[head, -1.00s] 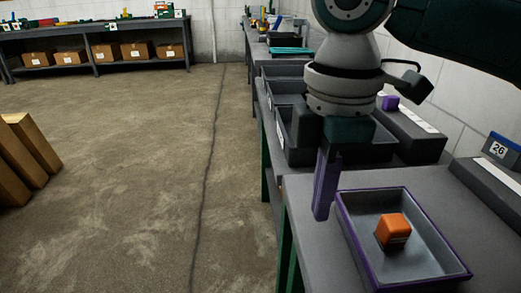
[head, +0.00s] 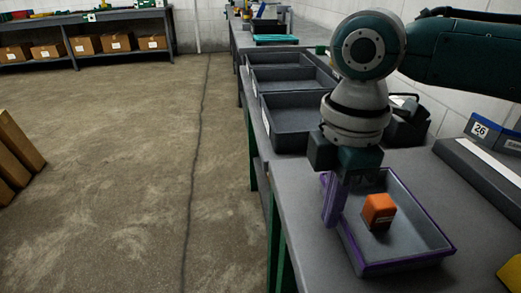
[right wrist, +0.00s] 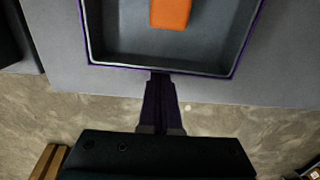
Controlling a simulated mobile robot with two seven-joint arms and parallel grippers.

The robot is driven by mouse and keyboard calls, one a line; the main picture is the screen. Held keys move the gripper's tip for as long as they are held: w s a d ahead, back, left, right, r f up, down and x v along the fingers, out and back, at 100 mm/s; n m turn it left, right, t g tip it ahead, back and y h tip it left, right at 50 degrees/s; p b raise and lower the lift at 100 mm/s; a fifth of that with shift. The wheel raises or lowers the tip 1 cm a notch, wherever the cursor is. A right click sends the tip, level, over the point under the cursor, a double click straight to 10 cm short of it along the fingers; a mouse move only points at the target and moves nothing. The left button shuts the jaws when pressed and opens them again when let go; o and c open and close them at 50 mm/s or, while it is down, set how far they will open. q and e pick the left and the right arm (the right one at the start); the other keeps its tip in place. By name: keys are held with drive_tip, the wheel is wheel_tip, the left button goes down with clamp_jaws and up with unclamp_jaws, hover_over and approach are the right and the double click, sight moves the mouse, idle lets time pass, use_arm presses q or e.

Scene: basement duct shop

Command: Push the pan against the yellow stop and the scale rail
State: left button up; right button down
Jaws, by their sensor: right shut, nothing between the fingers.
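The pan (head: 408,263) is a grey tray with a purple rim, lying on the grey bench. An orange block (head: 378,212) sits inside it, and shows in the right wrist view (right wrist: 170,12). My right gripper (head: 332,218) is shut and empty, with purple fingers pointing down at the pan's left wall. In the right wrist view its fingertips (right wrist: 160,78) meet or nearly meet the pan's wall (right wrist: 200,69). The scale rail (head: 480,164), dark with a white strip, lies right of the pan across bare bench. An orange-yellow piece (head: 511,272), cut by the frame, may be the yellow stop. My left gripper is out of view.
Grey bins (head: 287,119) stand on the bench beyond my right gripper. A blue box marked 26 (head: 484,128) is behind the rail. The bench's left edge runs close to the pan, with open floor (head: 120,190) beyond. Brown boards (head: 18,150) stand at far left.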

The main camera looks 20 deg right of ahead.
sight(387, 199)
drive_tip(key=d+p, duration=0.1)
drive_tip(key=d, duration=0.1)
drive_tip(key=s+d+p, duration=0.1)
drive_tip(key=d+p, duration=0.1)
drive_tip(key=d, duration=0.1)
drive_tip(key=s+d+p, duration=0.1)
drive_tip(key=d, duration=0.2)
drive_tip(key=shift+r, duration=0.3)
drive_tip(key=d, duration=0.3)
drive_tip(key=s+d, duration=0.1)
drive_tip(key=d, duration=0.2)
drive_tip(key=s+d, duration=0.1)
drive_tip(key=d, duration=0.2)
drive_tip(key=shift+f+p, duration=0.3)
drive_tip(key=shift+p, duration=0.1)
